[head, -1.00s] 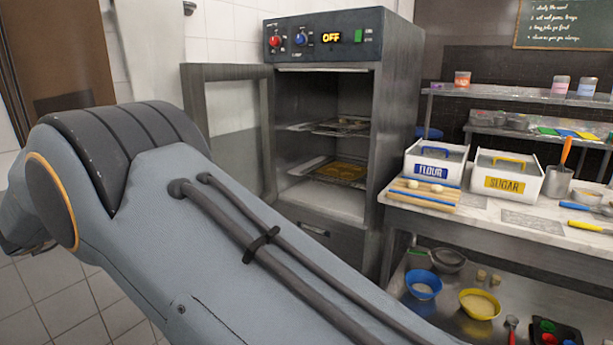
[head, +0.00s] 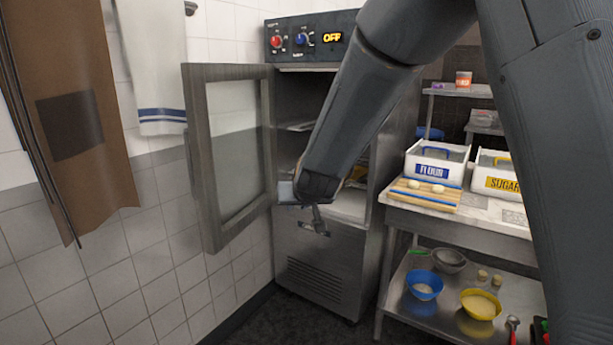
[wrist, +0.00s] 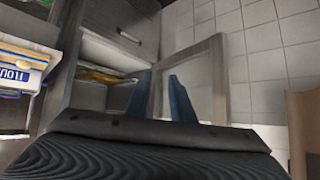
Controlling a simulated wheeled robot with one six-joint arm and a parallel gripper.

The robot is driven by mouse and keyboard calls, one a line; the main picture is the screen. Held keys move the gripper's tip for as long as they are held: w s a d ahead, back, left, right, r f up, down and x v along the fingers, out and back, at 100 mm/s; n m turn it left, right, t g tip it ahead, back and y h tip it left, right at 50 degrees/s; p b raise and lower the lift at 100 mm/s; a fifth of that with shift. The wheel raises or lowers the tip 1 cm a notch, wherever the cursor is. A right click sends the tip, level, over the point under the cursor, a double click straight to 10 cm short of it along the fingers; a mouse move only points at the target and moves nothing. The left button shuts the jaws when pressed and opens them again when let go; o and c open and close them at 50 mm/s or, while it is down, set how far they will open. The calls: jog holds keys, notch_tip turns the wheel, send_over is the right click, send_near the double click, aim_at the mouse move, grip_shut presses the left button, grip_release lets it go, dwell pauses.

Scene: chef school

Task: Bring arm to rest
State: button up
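My arm (head: 365,110) reaches down from the upper right in the head view, its end in front of the open oven (head: 330,265). My gripper (wrist: 160,78) shows in the wrist view as two blue fingers with a gap between them. They hold nothing, and the open oven door (head: 194,160) shows behind them.
The door stands open to the left of my gripper. A steel table (head: 395,208) with a flour bin (head: 432,166), a sugar bin (head: 497,182) and a board (head: 425,197) stands to the right. Bowls sit on its lower shelf. An apron (head: 75,120) and towel hang left. Floor before the oven is clear.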

jog(key=s+d+f+g, duration=0.3)
jog(key=s+d, duration=0.4)
jog(key=s, duration=0.4)
jog(key=s+d+f+m+g+h, duration=0.1)
jog(key=s+d+f+g, duration=0.2)
jog(key=s+d, duration=0.4)
jog(key=s+d+f+g+h, duration=0.1)
jog(key=s+d+f+g, duration=0.2)
jog(key=s, duration=1.1)
jog(key=d+f, duration=0.2)
jog(key=d, duration=0.3)
jog(key=shift+s+m, duration=0.3)
jog(key=shift+m, duration=0.1)
jog(key=shift+o, duration=0.5)
jog(key=shift+w, duration=0.1)
